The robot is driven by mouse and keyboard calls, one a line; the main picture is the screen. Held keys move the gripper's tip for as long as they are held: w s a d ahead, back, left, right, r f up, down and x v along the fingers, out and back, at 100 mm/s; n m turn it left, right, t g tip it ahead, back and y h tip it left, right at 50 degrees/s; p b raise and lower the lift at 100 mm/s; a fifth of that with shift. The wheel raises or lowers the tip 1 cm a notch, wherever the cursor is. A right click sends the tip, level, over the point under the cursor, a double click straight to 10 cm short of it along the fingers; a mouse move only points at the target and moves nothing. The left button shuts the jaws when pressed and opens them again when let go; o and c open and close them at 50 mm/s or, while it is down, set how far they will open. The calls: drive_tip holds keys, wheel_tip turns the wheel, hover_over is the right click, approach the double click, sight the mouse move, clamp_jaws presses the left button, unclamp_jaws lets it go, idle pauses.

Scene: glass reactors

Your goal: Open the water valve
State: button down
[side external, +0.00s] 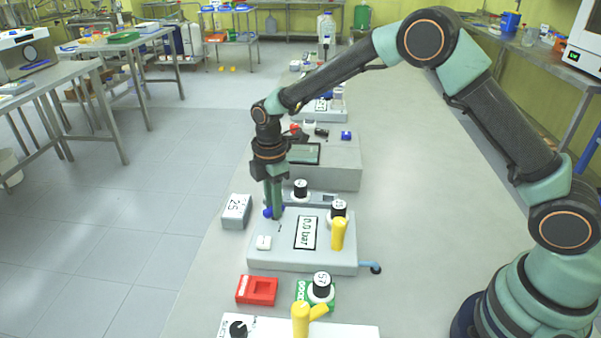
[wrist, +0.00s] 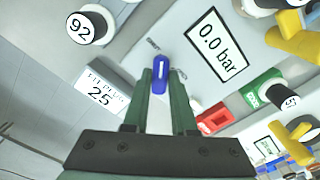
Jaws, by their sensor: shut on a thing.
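The blue valve handle (side external: 267,212), which I take to be the water valve, is on the left rear part of a grey panel box (side external: 283,257). The box's display (side external: 306,232) reads 0.0 bar. My gripper (side external: 275,210) points down at the handle from above. In the wrist view the blue handle (wrist: 160,74) sits between the fingertips of my gripper (wrist: 161,72), which is shut on it. The fingers hide part of the handle in the side view.
A white box marked 25 (side external: 236,211) stands just left of the panel. A yellow handle (side external: 339,233) and a black-topped knob (side external: 339,208) are on its right. A red block (side external: 257,290) and another yellow handle (side external: 301,318) are in front. The bench at right is clear.

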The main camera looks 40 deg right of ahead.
drive_tip(key=m, duration=0.8)
drive_tip(key=shift+m, duration=0.3)
drive_tip(key=m, duration=0.4)
drive_tip(key=shift+r, duration=0.1)
drive_tip(key=shift+m, duration=2.1)
drive_tip(key=c, duration=0.7)
unclamp_jaws()
